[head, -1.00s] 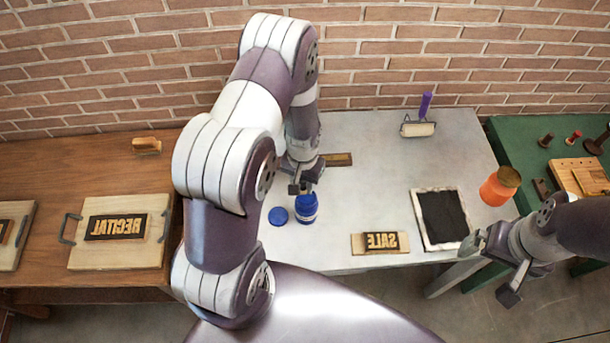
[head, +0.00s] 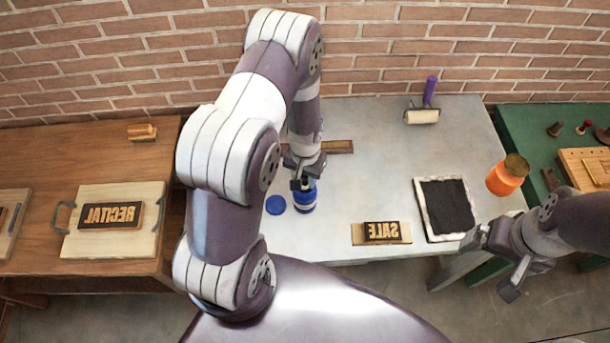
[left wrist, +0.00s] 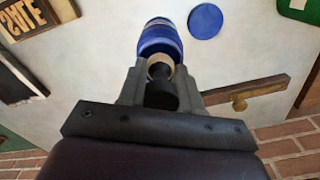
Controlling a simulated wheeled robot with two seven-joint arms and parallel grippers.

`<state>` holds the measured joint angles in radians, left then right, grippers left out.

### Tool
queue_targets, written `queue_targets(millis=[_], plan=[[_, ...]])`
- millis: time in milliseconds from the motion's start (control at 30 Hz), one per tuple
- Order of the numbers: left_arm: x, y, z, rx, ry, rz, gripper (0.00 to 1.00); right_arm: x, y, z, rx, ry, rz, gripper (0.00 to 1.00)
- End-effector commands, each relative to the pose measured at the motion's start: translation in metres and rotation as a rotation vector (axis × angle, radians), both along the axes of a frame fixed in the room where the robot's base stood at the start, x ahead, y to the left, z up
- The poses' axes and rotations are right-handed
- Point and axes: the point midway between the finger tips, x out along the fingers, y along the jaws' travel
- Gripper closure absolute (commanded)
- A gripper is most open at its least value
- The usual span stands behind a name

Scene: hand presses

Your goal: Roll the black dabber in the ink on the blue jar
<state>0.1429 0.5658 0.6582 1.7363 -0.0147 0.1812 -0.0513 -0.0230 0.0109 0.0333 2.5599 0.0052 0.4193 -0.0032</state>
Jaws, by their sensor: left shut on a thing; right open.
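The open blue jar (head: 305,199) stands on the pale table, below my left gripper (head: 301,182) in the head view. In the left wrist view the jar (left wrist: 160,40) lies just beyond the fingertips. My left gripper (left wrist: 160,82) is shut on the black dabber (left wrist: 161,96), whose black knob shows between the fingers with a tan part beyond it at the jar's mouth. I cannot tell whether the dabber's far end touches the ink. The ink itself is hidden. My right gripper (head: 492,264) is open and empty near the table's front right corner.
The blue lid (head: 276,204) lies flat beside the jar. A wooden bar (head: 337,147) lies behind the gripper.

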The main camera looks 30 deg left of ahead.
Motion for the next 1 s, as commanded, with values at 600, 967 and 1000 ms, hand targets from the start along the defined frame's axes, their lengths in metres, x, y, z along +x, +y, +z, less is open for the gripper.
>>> queue_targets(millis=[600, 967, 1000], plan=[[0.0, 0.0, -0.0065, 0.0, 0.0, 0.0, 0.93, -0.0001, 0.0, -0.0051, 0.0, 0.0, 0.0, 0.0], [0.0, 0.0, -0.0077, 0.0, 0.0, 0.0, 0.93, -0.0001, 0.0, -0.006, 0.0, 0.0, 0.0, 0.0], [0.0, 0.0, -0.0077, 0.0, 0.0, 0.0, 0.93, -0.0001, 0.0, -0.006, 0.0, 0.0, 0.0, 0.0]])
